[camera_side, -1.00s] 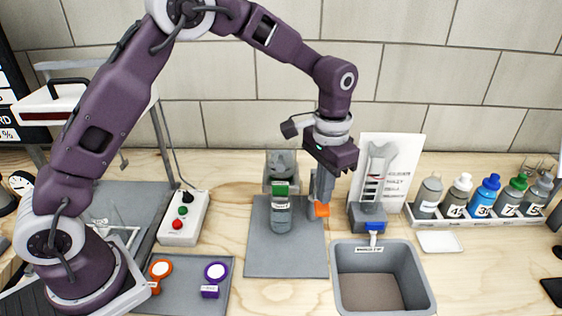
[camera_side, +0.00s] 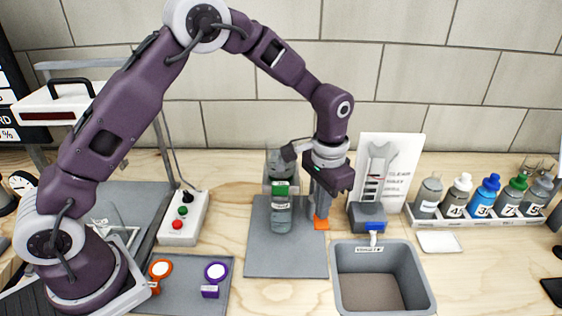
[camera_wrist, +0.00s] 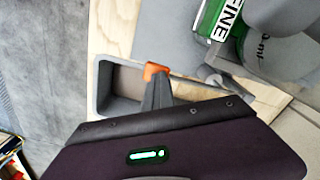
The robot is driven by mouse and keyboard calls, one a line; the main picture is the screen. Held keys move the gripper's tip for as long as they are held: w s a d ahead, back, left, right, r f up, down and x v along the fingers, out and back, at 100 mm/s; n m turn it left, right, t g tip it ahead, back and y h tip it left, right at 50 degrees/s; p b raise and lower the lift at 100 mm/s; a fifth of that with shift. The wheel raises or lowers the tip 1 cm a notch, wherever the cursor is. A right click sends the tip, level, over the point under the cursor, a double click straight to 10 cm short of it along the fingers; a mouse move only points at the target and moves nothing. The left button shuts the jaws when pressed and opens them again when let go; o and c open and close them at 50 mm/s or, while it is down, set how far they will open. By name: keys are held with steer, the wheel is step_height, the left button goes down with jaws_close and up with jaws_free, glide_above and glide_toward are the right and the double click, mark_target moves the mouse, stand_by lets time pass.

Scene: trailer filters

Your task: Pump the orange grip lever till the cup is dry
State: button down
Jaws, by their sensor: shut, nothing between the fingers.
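The orange grip lever (camera_side: 321,224) is low, beside the right of a grey filter pump body (camera_side: 282,218) with a green band and label. My gripper (camera_side: 321,213) is shut and empty, pointing down with its fingertips at the top of the orange grip. In the wrist view the fingertips (camera_wrist: 157,80) meet the orange grip (camera_wrist: 155,70), and the green label (camera_wrist: 226,18) reads "FINE". A greyish, partly clear vessel (camera_side: 281,162), possibly the cup, shows above and behind the green band; its water level cannot be made out.
A grey basin (camera_side: 424,285) stands at front right, with a grey-blue spout unit (camera_side: 367,213) behind it. A rack of bottles (camera_side: 480,215) is at far right. A tray (camera_side: 190,295) with orange and purple ringed items and a button box (camera_side: 184,218) are left.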

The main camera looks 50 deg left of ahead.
steer(key=shift+f, duration=0.85)
steer(key=shift+r, duration=3.25)
steer(key=shift+f, duration=0.1)
steer(key=shift+f, duration=3.2)
steer(key=shift+r, duration=3.3)
steer(key=shift+f, duration=0.15)
